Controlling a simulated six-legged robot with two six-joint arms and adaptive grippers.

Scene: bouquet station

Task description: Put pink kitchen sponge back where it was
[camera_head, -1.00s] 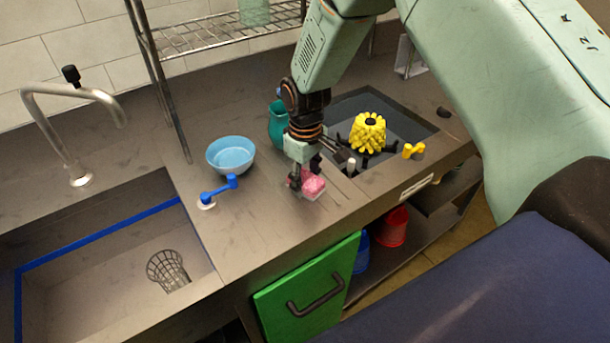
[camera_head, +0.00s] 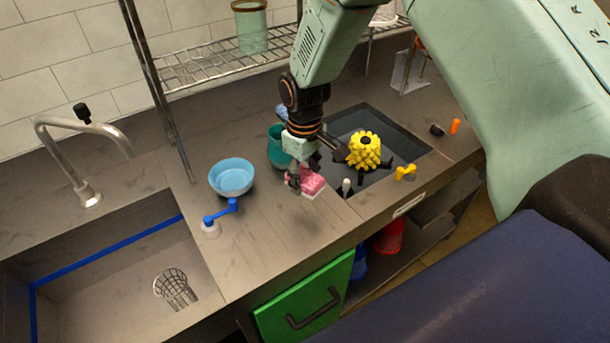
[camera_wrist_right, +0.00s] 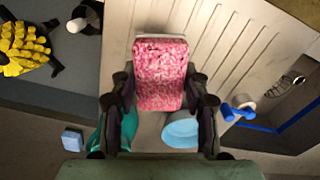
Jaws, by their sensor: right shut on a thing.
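The pink kitchen sponge (camera_head: 312,184) is at the fingers of my right gripper (camera_head: 304,180), over the grey counter between the blue bowl and the dark recess. In the right wrist view the sponge (camera_wrist_right: 161,72), speckled pink with a pale far edge, sits between the two fingers of my right gripper (camera_wrist_right: 162,92). The right gripper is shut on it. I cannot tell whether the sponge touches the counter. My left gripper does not show.
A yellow knobbly object (camera_head: 364,151) stands at the dark recess (camera_head: 400,139) on the right. The counter in front is clear.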

